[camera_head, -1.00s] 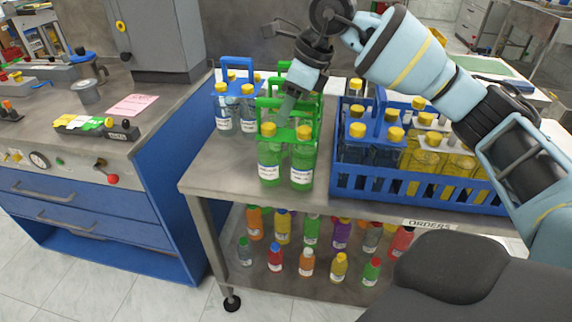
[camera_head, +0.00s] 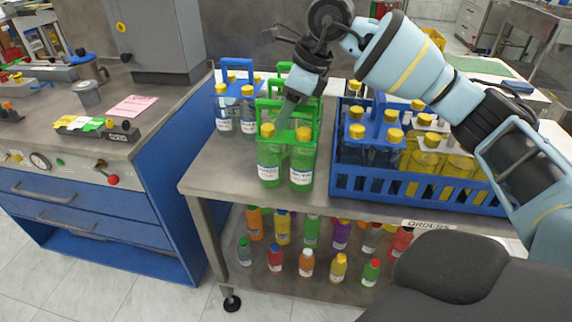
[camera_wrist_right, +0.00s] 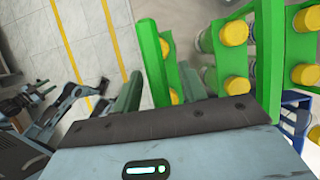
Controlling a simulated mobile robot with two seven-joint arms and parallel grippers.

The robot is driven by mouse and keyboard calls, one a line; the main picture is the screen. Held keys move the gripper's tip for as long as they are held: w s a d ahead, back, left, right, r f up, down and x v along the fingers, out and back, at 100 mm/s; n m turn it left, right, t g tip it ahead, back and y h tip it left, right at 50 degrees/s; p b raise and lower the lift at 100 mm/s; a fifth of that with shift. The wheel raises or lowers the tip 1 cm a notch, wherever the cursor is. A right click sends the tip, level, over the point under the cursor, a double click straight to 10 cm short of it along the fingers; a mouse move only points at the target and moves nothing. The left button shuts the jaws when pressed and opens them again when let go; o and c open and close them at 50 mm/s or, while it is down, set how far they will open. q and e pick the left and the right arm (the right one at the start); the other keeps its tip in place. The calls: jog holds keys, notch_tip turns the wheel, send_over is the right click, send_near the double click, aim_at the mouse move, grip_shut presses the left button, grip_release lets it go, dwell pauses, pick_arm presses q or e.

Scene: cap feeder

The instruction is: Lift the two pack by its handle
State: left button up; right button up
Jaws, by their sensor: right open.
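The nearest green two pack (camera_head: 304,162) stands on the metal table, holding two yellow-capped bottles of green liquid. Its green handle rises above the caps; in the right wrist view the handle (camera_wrist_right: 154,55) runs between my finger pads. My right gripper (camera_head: 286,110) points down at this handle from above. It is open, with one finger on each side of the handle (camera_wrist_right: 160,92). Contact is not clear. My left gripper is out of view.
More green packs (camera_head: 305,82) stand close behind. A blue pack (camera_head: 236,104) stands to the left. A blue crate (camera_head: 400,188) of bottles stands close on the right. Small bottles (camera_head: 307,263) fill the lower shelf. The table's front-left corner (camera_head: 213,178) is clear.

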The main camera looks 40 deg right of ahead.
grip_shut()
jog(key=shift+r, duration=0.1)
dwell(0.4)
